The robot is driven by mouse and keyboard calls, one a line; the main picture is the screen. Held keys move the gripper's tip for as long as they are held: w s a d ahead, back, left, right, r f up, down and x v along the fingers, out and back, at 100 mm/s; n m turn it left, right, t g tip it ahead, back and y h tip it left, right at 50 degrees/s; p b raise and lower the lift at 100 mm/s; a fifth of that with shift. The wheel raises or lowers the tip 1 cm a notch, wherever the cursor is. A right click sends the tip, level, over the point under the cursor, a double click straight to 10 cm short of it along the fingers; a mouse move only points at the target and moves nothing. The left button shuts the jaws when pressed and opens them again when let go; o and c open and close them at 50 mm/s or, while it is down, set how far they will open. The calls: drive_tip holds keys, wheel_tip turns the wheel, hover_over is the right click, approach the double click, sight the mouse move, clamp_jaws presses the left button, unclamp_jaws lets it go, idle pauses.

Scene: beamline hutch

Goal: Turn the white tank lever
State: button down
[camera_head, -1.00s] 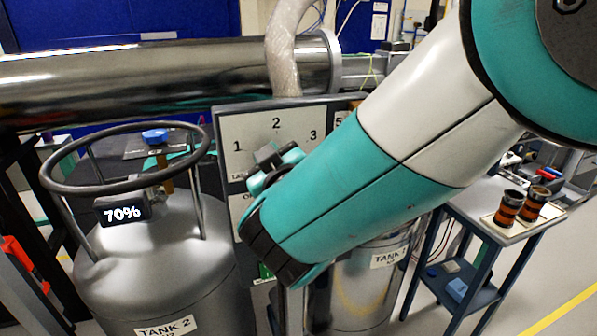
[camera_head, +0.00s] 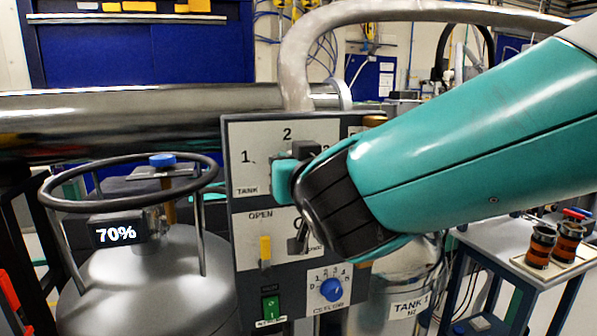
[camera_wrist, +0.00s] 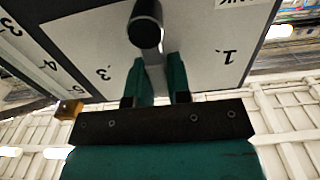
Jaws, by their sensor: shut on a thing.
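The white tank lever (camera_wrist: 153,72) shows in the wrist view as a pale bar between my two teal fingers, with a dark round end (camera_wrist: 145,24) beyond them. My gripper (camera_wrist: 160,84) is shut on this lever. The lever sits on the control panel (camera_head: 240,131), in the upper plate marked TANK with the numbers 1, 2 and 3. In the head view my gripper (camera_head: 287,177) is at that plate, below the 2, and my arm hides the right part. The lever itself is mostly hidden there.
Below are a yellow switch (camera_head: 265,250), a green rocker switch (camera_head: 270,307) and a blue knob (camera_head: 331,289). A grey tank (camera_head: 150,285) with a ring handle and a 70% display stands left. A side table (camera_head: 490,245) stands right.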

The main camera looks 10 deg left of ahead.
drive_tip(key=c, duration=1.1)
unclamp_jaws()
drive_tip(key=shift+o, duration=0.2)
drive_tip(key=b+v, duration=0.6)
drive_tip(key=v, duration=1.1)
drive_tip(key=shift+s, duration=0.2)
drive_tip(key=shift+d, duration=0.15)
